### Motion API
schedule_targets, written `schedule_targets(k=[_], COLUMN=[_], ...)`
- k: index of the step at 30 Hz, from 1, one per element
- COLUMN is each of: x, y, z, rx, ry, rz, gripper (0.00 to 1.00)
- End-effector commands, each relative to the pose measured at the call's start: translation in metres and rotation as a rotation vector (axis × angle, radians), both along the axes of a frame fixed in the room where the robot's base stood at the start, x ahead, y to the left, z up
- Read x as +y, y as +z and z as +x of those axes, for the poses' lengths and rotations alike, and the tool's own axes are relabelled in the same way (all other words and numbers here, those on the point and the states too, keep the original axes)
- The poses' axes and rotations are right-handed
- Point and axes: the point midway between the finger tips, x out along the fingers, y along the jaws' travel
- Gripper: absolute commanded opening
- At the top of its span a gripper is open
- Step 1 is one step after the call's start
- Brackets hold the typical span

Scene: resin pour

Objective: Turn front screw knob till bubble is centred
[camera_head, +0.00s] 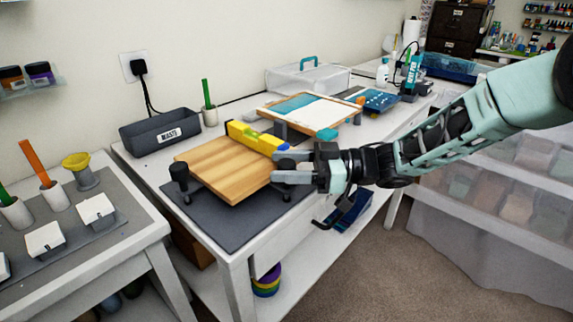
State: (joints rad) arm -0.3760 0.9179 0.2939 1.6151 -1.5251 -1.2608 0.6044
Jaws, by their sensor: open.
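A wooden board (222,170) stands on dark screw feet above a dark grey mat (232,226). A yellow spirit level (257,138) lies across its back part; its bubble is too small to read. A black screw knob (179,175) stands at the board's left corner. My gripper (279,166) is open at the board's right corner, its two grey fingers reaching left over that edge. A dark screw foot (287,192) shows just below the fingers; the knob above it is mostly hidden by them, so I cannot tell whether they touch it.
Behind the board stand a framed blue-and-white panel (300,108) and a clear lidded box (307,78). A dark waste bin (160,132) is at the back left. The mat's front part is bare. A side table (130,236) stands at left.

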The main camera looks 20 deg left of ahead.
Motion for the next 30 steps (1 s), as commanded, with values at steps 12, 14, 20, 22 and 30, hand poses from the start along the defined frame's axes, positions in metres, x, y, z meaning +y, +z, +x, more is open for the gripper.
schedule_targets(k=[12, 14, 20, 22, 30], x=[-0.064, -0.077, -0.120, -0.133, -0.161], y=[-0.002, -0.002, -0.002, -0.002, 0.000], z=[0.024, 0.029, 0.044, 0.048, 0.058], rx=[-0.001, -0.002, -0.001, 0.000, 0.000], ry=[-0.005, -0.004, -0.004, -0.004, -0.001], rz=[-0.002, -0.002, -0.001, 0.000, 0.002], gripper=[0.52, 0.52, 0.52, 0.52, 0.52])
